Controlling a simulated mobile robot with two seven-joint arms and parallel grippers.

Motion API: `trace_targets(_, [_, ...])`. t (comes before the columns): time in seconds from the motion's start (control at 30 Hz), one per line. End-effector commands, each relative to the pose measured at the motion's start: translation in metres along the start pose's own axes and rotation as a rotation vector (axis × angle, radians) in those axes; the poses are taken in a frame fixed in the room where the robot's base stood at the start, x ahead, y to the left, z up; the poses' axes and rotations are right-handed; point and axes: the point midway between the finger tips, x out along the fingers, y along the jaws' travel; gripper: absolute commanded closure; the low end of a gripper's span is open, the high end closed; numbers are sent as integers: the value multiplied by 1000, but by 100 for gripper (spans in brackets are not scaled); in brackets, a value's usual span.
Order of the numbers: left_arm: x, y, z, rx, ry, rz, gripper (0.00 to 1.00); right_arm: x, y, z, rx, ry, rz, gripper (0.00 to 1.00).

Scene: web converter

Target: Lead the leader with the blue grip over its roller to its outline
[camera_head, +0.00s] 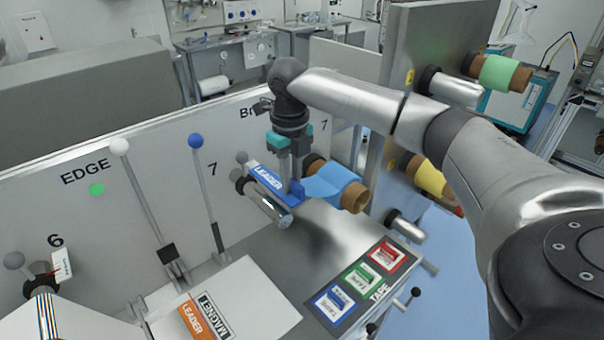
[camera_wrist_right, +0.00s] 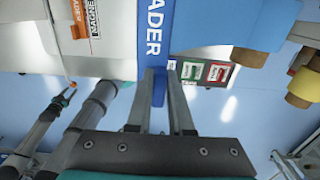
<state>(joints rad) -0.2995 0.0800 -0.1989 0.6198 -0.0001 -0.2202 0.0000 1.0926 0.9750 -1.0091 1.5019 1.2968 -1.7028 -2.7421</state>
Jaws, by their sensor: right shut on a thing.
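My right gripper (camera_head: 291,184) points down and is shut on the blue grip (camera_head: 275,181), a bar lettered LEADER. The grip is above and close to a shiny metal roller (camera_head: 268,207); I cannot tell whether they touch. In the right wrist view the grip (camera_wrist_right: 153,35) shows between and beyond the fingers (camera_wrist_right: 162,100). An orange LEADER piece (camera_head: 191,319) lies beside a MAGNET label on a white plate. I cannot make out the outline.
A TAPE panel (camera_head: 372,292) with red, green and blue squares lies on the metal deck at front right. Levers with a white knob (camera_head: 119,147) and a blue knob (camera_head: 195,140) stand at left. Green (camera_head: 500,74) and yellow (camera_head: 428,178) rolls jut out at right.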

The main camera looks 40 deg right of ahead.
Motion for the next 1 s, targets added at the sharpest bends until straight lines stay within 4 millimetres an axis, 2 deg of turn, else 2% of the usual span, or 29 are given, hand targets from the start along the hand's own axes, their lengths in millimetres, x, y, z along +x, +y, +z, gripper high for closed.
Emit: trace_targets(1.0, [0,0,0,1,0,0,50,-1,103,0,-3,-2,1,100])
